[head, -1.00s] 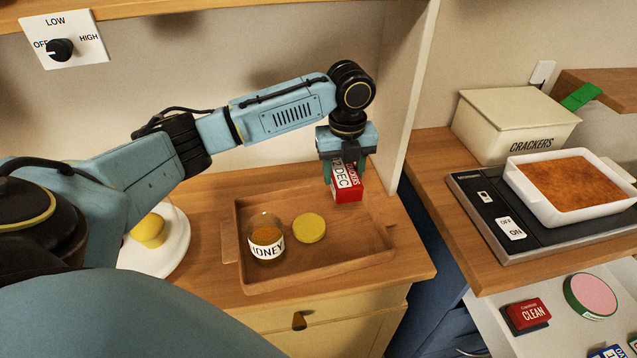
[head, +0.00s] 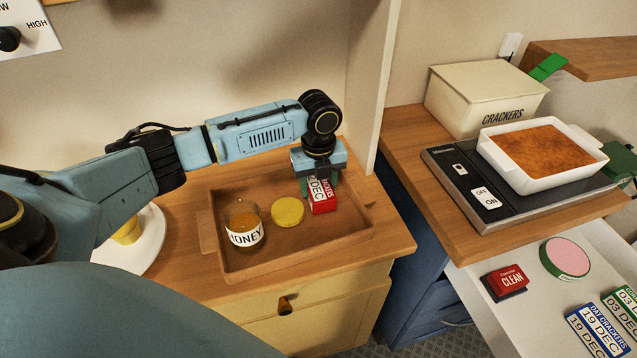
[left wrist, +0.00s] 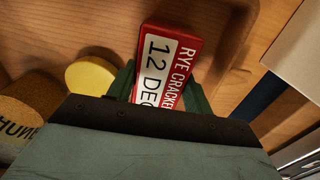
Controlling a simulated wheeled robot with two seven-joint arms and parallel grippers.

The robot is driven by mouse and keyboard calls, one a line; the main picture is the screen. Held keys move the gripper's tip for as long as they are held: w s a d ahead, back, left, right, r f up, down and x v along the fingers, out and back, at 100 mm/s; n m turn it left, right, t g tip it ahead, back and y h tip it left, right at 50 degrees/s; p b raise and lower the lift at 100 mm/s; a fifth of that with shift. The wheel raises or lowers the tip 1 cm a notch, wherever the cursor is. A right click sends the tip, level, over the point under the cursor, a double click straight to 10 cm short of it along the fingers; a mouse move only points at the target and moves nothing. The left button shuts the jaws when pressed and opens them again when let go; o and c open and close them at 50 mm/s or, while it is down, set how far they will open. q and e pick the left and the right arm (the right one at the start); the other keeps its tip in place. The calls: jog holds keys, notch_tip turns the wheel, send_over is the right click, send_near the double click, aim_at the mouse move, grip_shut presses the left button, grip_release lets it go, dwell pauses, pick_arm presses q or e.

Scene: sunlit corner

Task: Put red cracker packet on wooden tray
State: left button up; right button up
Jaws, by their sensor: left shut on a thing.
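The red cracker packet (head: 323,203), with a white date label, is upright between the fingers of my left gripper (head: 318,188). It is over the right part of the wooden tray (head: 345,229), low down; I cannot tell whether its bottom touches the tray floor. In the left wrist view the packet (left wrist: 170,60) shows "RYE CRACKERS" and "12 DEC", with a green finger on either side of it. A honey jar (head: 243,225) and a round yellow item (head: 287,211) are in the tray, left of the packet. My right gripper is not seen.
A white upright panel (head: 372,90) stands behind the tray's right side. A plate (head: 143,250) is to its left. On the right counter are a crackers box (head: 480,95) and a white dish (head: 530,178) on a hotplate.

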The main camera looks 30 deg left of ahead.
aim_at(319, 184)
pick_arm(q)
jog(key=o, duration=1.1)
jog(key=shift+f, duration=0.1)
jog(key=shift+c, duration=0.2)
notch_tip(319, 184, up, 12)
jog(key=p, duration=0.1)
jog(key=shift+r, duration=0.2)
jog(key=shift+d, duration=0.1)
